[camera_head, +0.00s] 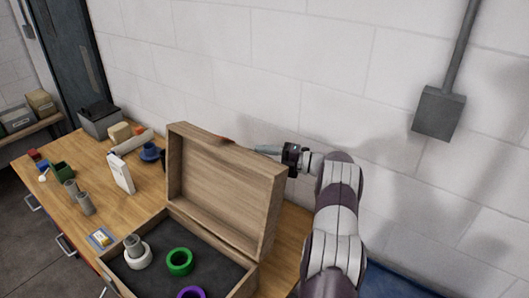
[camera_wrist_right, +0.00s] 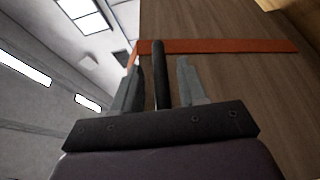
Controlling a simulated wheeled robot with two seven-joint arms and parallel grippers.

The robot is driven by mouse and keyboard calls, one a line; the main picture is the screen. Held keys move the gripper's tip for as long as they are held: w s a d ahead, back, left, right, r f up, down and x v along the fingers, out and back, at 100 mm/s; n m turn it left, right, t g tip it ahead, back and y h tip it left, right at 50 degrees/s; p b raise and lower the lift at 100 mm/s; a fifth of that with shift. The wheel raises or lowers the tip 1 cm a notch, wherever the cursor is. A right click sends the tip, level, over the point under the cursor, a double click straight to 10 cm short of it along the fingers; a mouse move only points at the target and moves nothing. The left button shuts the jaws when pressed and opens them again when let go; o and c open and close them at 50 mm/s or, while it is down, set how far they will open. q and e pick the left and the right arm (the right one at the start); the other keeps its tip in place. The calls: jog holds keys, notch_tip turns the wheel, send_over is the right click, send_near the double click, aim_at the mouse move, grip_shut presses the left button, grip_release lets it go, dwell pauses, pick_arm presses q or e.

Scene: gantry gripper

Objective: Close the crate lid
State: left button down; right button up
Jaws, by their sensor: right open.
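The wooden crate (camera_head: 248,284) stands on the table with its lid (camera_head: 220,190) raised, leaning slightly back from the rear edge. My right gripper (camera_head: 262,149) is behind the lid, its fingers pointing left near the lid's top edge. In the right wrist view the open fingers (camera_wrist_right: 160,80) are beside the lid's wooden back (camera_wrist_right: 225,85), with an orange strip (camera_wrist_right: 220,46) across it just past the tips. A dark bar (camera_wrist_right: 158,75) shows between the fingers; I cannot tell what it is. Whether the fingers touch the lid is unclear. My left gripper is out of view.
Inside the crate are a green ring (camera_head: 180,262), a purple ring (camera_head: 191,293) and a white ring (camera_head: 138,258) around a grey cylinder. A white box (camera_head: 121,173) and several small items stand on the table (camera_head: 88,160) to the left. A wall rises behind.

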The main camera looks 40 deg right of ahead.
jog(key=shift+s, duration=0.1)
jog(key=shift+c, duration=0.2)
jog(key=shift+d, duration=0.1)
grip_shut()
